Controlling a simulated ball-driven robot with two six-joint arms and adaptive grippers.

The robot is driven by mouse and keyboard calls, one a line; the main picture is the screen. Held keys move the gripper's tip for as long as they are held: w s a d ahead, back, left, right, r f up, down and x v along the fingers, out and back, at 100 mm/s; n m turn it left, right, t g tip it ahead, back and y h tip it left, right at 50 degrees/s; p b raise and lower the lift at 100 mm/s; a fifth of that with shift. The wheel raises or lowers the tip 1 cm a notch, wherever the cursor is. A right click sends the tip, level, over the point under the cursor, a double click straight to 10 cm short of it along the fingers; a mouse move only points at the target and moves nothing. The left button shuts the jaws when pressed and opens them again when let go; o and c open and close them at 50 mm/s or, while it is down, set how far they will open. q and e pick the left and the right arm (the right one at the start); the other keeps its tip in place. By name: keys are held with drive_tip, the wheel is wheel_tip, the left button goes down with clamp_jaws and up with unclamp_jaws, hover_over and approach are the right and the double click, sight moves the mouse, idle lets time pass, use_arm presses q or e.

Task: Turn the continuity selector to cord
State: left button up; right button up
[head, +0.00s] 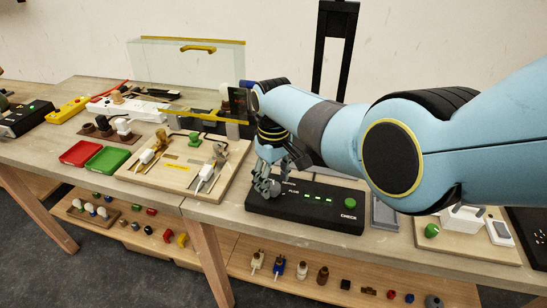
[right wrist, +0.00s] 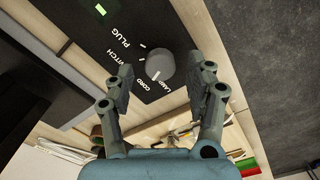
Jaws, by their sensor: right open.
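The continuity selector is a round grey knob (right wrist: 160,66) on the black tester box (head: 305,210). In the right wrist view the labels PLUG, CORD and LAMP and a partly cut SWITCH stand around it. A pale mark on the knob faces the CORD and LAMP side; I cannot tell exactly which label it meets. My right gripper (right wrist: 165,85) is open, its fingers on either side of the knob's near end with visible space. In the head view my right gripper (head: 268,186) hangs over the box's left end and hides the knob. My left gripper is not in view.
The box carries several lit green lights and a green CHECK button (head: 350,203). A wooden board (head: 180,180) with cord parts lies to its left, beside red (head: 80,153) and green (head: 107,160) trays. A grey tray (head: 384,214) lies to the right.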

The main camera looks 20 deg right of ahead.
sight(274, 185)
wheel_tip(274, 185, up, 11)
idle(0.3)
